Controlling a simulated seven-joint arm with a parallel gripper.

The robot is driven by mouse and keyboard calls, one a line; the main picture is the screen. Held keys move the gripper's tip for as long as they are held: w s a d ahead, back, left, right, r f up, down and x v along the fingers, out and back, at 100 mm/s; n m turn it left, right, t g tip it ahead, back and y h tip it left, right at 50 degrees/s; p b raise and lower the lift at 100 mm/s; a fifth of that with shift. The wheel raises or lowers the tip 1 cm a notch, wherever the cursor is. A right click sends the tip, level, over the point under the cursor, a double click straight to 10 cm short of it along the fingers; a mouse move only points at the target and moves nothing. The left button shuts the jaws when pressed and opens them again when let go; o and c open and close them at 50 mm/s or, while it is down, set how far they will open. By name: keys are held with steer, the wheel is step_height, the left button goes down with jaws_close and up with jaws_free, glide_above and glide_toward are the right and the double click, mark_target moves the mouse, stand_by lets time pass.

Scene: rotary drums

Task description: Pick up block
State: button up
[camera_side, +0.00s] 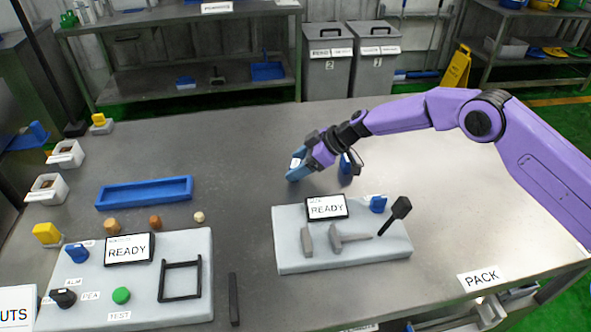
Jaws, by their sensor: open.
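My gripper (322,174) is open above the middle of the table, behind the right-hand panel, with its blue finger parts spread apart. I see nothing clearly held between them. I cannot tell which piece is the task's block. The space under my gripper is partly hidden by its fingers.
The blue tray (145,192) lies at left. The left panel (190,250) carries knobs, a green button and a black frame. The right panel (290,262) carries a READY display, grey tools and a black lever. White bins (66,153) stand at the left edge. The table's back middle is clear.

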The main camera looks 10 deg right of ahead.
steer(key=shift+w+a+f, duration=0.1)
steer(key=shift+a+f, duration=0.15)
steer(key=shift+f, duration=0.05)
steer(key=shift+c, duration=0.3)
steer(key=c, duration=1.1)
steer(key=shift+c, duration=0.2)
steer(key=shift+r, duration=0.1)
